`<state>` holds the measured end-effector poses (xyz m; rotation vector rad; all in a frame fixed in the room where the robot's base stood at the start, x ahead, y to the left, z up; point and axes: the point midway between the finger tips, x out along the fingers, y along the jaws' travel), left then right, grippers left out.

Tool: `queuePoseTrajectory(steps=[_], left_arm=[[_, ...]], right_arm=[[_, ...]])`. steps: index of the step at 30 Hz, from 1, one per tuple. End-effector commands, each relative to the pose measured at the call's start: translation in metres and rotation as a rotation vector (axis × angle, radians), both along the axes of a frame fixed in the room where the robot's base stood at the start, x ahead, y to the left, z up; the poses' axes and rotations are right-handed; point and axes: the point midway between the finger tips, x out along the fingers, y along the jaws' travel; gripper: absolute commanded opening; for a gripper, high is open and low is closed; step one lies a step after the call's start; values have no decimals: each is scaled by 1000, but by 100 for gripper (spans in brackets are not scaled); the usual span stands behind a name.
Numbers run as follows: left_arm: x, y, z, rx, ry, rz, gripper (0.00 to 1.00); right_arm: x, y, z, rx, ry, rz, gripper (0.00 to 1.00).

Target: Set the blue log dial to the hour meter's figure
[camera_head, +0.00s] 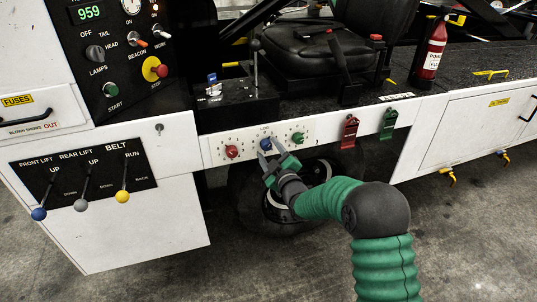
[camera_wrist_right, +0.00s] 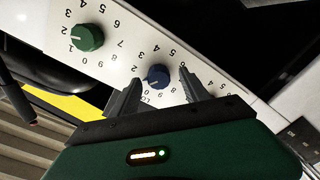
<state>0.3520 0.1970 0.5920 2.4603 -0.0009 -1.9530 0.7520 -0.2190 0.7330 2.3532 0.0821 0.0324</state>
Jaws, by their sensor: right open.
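The blue log dial (camera_head: 266,143) sits between a red dial (camera_head: 232,151) and a green dial (camera_head: 298,138) on a white numbered strip. My right gripper (camera_head: 267,148) is open at the blue dial. In the right wrist view the blue dial (camera_wrist_right: 158,76) lies between the two fingers, with gaps visible on both sides. Its white mark faces left, toward the low numbers; the exact figure is unclear. A green-lit display (camera_head: 89,13) at the upper left reads 959; its label is out of view. My left gripper is not in view.
Red (camera_head: 349,132) and green (camera_head: 389,123) tags hang right of the dials. Three lift and belt levers stick out at the lower left, including a yellow-knobbed one (camera_head: 122,196). A wheel (camera_head: 265,205) is below the strip, and a seat (camera_head: 325,40) above.

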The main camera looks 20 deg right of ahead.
Motion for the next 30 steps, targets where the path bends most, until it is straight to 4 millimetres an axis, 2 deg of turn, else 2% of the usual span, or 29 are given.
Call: queuePoseTrajectory(steps=[3,11,23,30], left_arm=[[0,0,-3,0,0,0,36],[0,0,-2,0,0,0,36],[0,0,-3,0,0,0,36],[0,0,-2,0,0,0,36]], right_arm=[[9,0,-1,1,0,0,54],[10,0,0,1,0,0,52],[10,1,0,1,1,1,0],[10,1,0,9,1,2,0]])
